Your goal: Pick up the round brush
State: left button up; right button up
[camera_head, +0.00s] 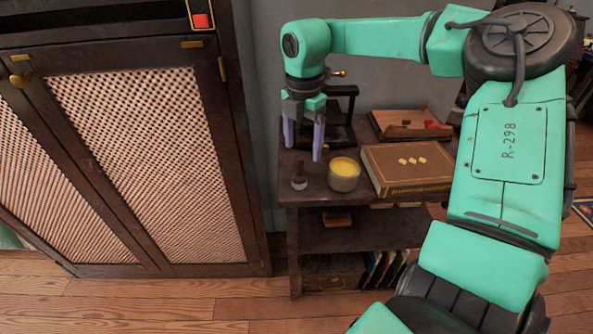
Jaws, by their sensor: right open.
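My left gripper is not in view.
A round tin with yellow contents (344,174) stands right of the brush. A brown book (408,168) lies further right, with a wooden box (411,123) behind it. A dark stand (342,106) is behind the gripper. A cabinet with lattice doors (135,160) stands left.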

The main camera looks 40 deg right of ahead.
aim_at(301, 158)
jog(key=f, duration=0.3)
jog(key=shift+w+f, duration=0.25)
jog(key=shift+f, duration=0.15)
notch_tip(301, 158, down, 5)
jog(key=shift+w+f, duration=0.1)
jog(key=shift+w, duration=0.05)
jog(key=shift+f, duration=0.15)
jog(key=shift+c, duration=1.2)
grip_shut()
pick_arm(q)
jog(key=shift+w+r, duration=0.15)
pick_arm(e)
notch_tip(301, 158, up, 10)
jog(key=shift+r, duration=0.1)
